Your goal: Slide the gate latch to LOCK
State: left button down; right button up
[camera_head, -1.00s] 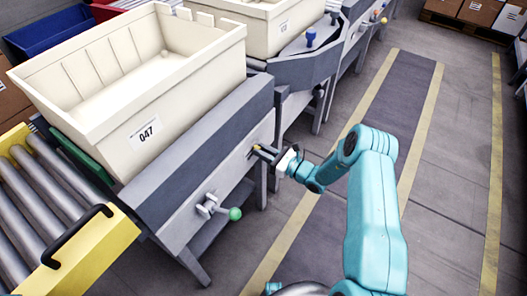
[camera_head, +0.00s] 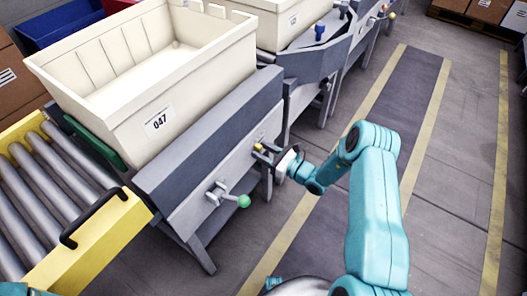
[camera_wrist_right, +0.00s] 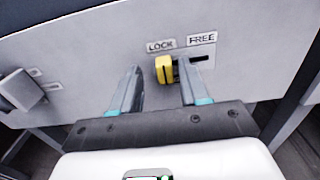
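The gate latch is a small yellow knob (camera_wrist_right: 163,69) in a slot on the grey side panel (camera_wrist_right: 90,60). In the right wrist view it sits below the LOCK label (camera_wrist_right: 160,46), and the empty part of the slot runs right, under the FREE label (camera_wrist_right: 202,39). My right gripper (camera_wrist_right: 158,80) is open, with one finger on each side of the knob. The right finger is close beside the knob; I cannot tell if they touch. In the head view the gripper (camera_head: 279,157) is at the panel, by the yellow knob (camera_head: 258,147). My left gripper is out of view.
A cream bin (camera_head: 150,95) marked 047 stands on the grey station. A lever with a green ball (camera_head: 243,201) sticks out of the same panel, nearer me. A yellow-framed roller conveyor (camera_head: 95,245) is at the left. The floor lane (camera_head: 390,110) at the right is clear.

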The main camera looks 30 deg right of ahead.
jog(key=v, duration=1.6)
jog(key=shift+s, duration=0.2)
